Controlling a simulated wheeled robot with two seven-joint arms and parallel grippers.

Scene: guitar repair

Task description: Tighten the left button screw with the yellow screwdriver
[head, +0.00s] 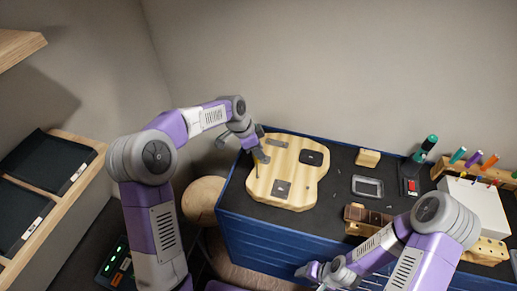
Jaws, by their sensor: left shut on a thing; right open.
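A pale wooden guitar body (285,172) lies flat on the dark top of a blue workbench. It has a dark plate near its right side and a grey plate near its lower edge. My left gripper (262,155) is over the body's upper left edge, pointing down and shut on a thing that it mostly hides. I cannot make out that thing's shape or colour. The left button screw is too small or hidden to tell. My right gripper (312,272) is open and empty, low in front of the bench. I cannot pick out the yellow screwdriver for certain.
A wooden rack with several coloured handles (475,160) and a white box (477,205) stand at the right. A wood block (368,158), a grey tray (367,187) and a brown block (368,213) lie between. A round stool (203,200) stands left of the blue workbench (262,237).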

